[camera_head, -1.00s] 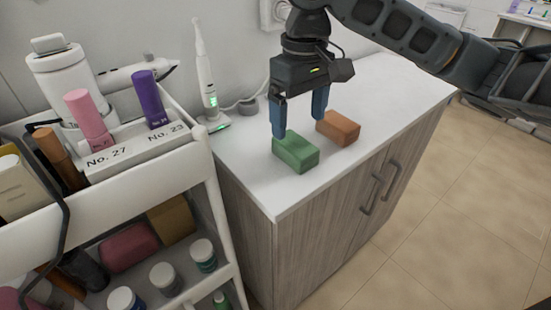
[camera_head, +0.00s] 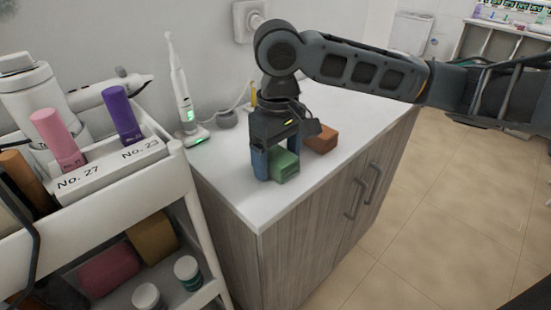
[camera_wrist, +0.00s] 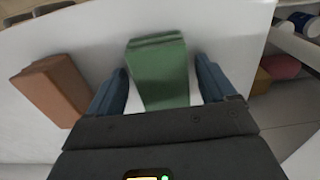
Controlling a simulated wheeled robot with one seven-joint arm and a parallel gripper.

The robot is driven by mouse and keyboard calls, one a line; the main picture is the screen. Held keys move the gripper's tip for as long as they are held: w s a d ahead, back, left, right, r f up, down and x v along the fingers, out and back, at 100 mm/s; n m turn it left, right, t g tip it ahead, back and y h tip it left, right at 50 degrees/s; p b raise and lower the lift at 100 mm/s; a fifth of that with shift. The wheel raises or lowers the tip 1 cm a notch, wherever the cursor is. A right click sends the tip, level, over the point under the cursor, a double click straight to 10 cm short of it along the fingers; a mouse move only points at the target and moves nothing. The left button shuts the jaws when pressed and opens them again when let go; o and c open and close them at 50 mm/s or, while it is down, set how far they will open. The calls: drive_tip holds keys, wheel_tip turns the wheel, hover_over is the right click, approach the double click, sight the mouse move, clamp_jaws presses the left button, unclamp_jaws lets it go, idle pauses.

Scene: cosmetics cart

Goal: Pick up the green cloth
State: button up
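The green cloth (camera_head: 284,165) is a folded block on the white countertop, near its front edge. In the wrist view the green cloth (camera_wrist: 158,72) lies between the two blue fingers. My gripper (camera_head: 275,163) is lowered over it with the fingers apart, one on each side. In the wrist view a gap shows between each finger of my gripper (camera_wrist: 168,88) and the cloth, the right-hand gap being narrow. The body of my gripper hides part of the cloth's near end in the wrist view.
An orange-brown folded block (camera_head: 321,139) lies close behind and right of the cloth. An electric toothbrush (camera_head: 180,90) stands on its base at the counter's back left. A white cart (camera_head: 180,190) with bottles is to the left. The counter's right part is clear.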

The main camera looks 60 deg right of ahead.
sight(281, 151)
drive_tip(key=c, duration=1)
drive_tip(key=shift+r, duration=0.45)
drive_tip(key=r, duration=0.2)
drive_tip(key=d+r, duration=0.1)
drive_tip(key=shift+s+r, duration=0.15)
drive_tip(key=shift+r, duration=0.2)
drive_tip(key=s+d+r, duration=0.5)
drive_tip(key=d+r, duration=0.1)
drive_tip(key=d, duration=0.3)
drive_tip(key=shift+s+d+r, duration=0.15)
drive_tip(key=shift+r, duration=0.05)
drive_tip(key=o, duration=0.6)
drive_tip(key=c, duration=0.4)
